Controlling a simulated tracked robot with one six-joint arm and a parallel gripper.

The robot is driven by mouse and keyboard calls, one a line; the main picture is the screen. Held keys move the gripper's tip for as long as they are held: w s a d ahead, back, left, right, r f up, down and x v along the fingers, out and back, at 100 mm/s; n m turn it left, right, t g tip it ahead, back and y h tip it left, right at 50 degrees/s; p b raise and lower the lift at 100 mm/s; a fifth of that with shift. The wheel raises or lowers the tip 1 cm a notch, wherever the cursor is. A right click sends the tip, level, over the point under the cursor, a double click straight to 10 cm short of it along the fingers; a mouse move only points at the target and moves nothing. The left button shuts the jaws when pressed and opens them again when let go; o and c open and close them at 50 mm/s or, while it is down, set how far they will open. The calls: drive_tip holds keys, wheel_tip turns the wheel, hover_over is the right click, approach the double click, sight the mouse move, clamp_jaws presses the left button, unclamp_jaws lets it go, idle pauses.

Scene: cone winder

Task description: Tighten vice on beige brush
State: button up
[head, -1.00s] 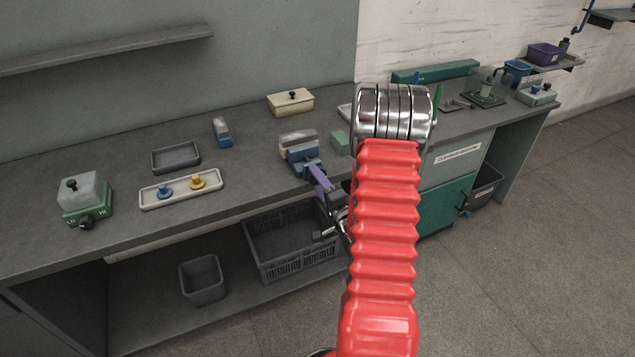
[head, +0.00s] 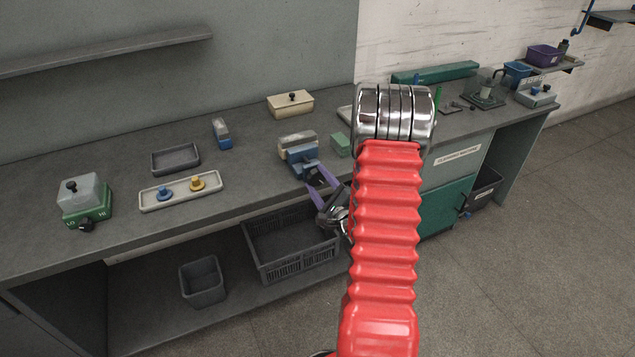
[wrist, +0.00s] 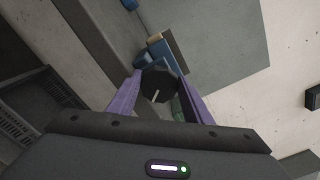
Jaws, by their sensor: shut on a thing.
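The beige brush (head: 297,139) lies across the top of the blue vice (head: 303,160) at the bench's front edge. Both show partly in the wrist view, the brush as a tan block (wrist: 173,46) behind the blue body (wrist: 153,54). My gripper (head: 320,176) is at the front of the vice. In the wrist view its purple fingers (wrist: 158,84) are on either side of the vice's dark faceted knob (wrist: 157,92), which has a white mark, and are shut on it. The exact jaw contact on the brush is too small to tell.
A pale tray (head: 181,192) with blue and yellow knobbed pieces, a grey tray (head: 175,158) and a blue-grey brush-like block (head: 222,133) are to the left. A green block (head: 340,144) stands right of the vice. A dark crate (head: 290,250) sits below the bench.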

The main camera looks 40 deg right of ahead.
drive_tip(key=shift+s+f+m, duration=0.15)
drive_tip(key=shift+f+m, duration=0.1)
drive_tip(key=shift+m, duration=0.05)
drive_tip(key=o, duration=1.1)
drive_tip(key=shift+r, duration=0.15)
drive_tip(key=shift+c, duration=0.2)
drive_tip(key=v, duration=1.3)
drive_tip(key=shift+s+a, duration=0.15)
drive_tip(key=shift+s, duration=0.15)
